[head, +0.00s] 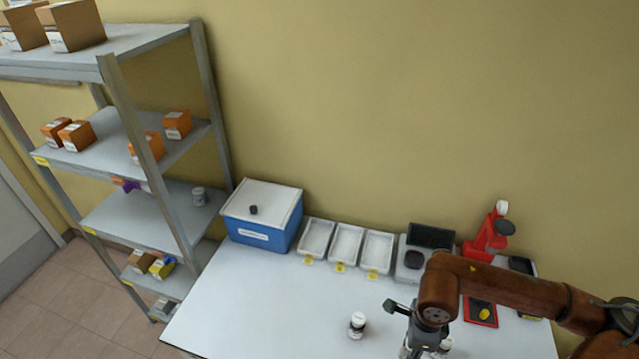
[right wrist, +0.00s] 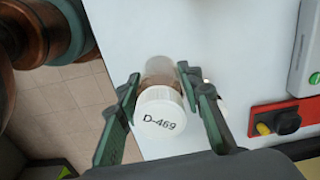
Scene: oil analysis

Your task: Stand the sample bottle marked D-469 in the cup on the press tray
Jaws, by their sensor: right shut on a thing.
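The sample bottle marked D-469 (right wrist: 158,112) shows in the right wrist view, with a white cap and a brownish clear body. My right gripper (right wrist: 155,88) is shut on it, one finger on each side. In the head view the right gripper (head: 412,340) is low over the front of the table, and the arm hides much of that area. A red press-like device (head: 487,238) stands at the back right. I cannot make out the cup on the press tray. My left gripper is in neither view.
Another white-capped bottle (head: 357,325) stands left of the gripper; one more (head: 443,346) is partly hidden at its right. White trays (head: 348,246), a blue box (head: 262,218) and a scale-like device (head: 412,258) line the back. A red pad (head: 471,304) lies at right.

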